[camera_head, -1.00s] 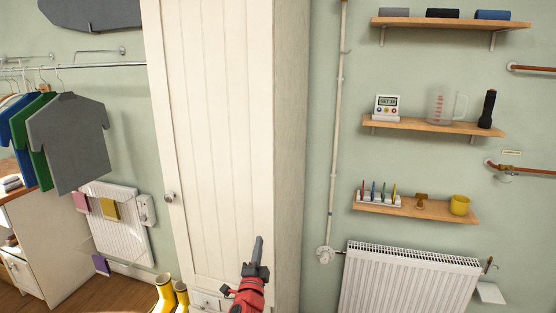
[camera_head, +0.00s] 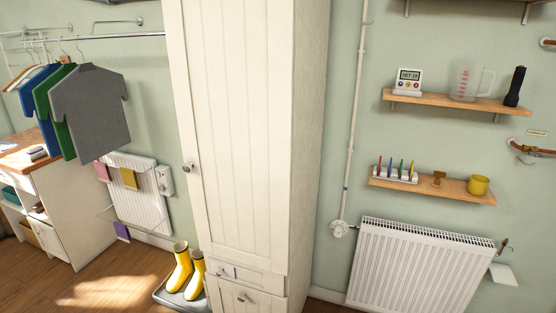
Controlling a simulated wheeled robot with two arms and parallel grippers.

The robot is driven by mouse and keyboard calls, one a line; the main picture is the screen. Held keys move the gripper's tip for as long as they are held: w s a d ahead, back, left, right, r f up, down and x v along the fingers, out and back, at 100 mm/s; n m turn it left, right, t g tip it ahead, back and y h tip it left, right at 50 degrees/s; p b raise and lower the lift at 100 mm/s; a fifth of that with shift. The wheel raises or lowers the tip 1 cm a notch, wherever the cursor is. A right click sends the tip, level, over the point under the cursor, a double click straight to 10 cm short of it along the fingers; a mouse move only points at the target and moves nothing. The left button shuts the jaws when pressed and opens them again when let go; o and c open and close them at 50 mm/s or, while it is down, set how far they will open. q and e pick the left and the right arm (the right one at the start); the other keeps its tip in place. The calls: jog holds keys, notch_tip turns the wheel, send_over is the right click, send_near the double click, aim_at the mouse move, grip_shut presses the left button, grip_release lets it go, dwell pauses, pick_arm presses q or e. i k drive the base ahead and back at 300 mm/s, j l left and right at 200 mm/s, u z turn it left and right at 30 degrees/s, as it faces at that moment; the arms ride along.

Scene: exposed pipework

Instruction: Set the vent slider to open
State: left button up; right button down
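A small slotted strip (camera_head: 240,274) with a little grey piece (camera_head: 224,271) near its left end sits on the tall white cabinet (camera_head: 245,130), between its door and the drawer below. It may be the vent slider, but it is too small to tell, and I cannot read its setting. Neither of my grippers is in view.
Yellow boots (camera_head: 180,268) stand on a grey tray (camera_head: 160,291) left of the cabinet. A white radiator (camera_head: 420,268) and shelves (camera_head: 440,188) are to the right. Hanging shirts (camera_head: 90,110) and a wooden-topped counter (camera_head: 75,215) are at left. Floor shows between counter and boots.

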aim_at(220, 269)
jog(key=i+j, duration=0.15)
jog(key=i, duration=0.3)
jog(key=i+j+u, duration=0.15)
jog(key=i, duration=0.35)
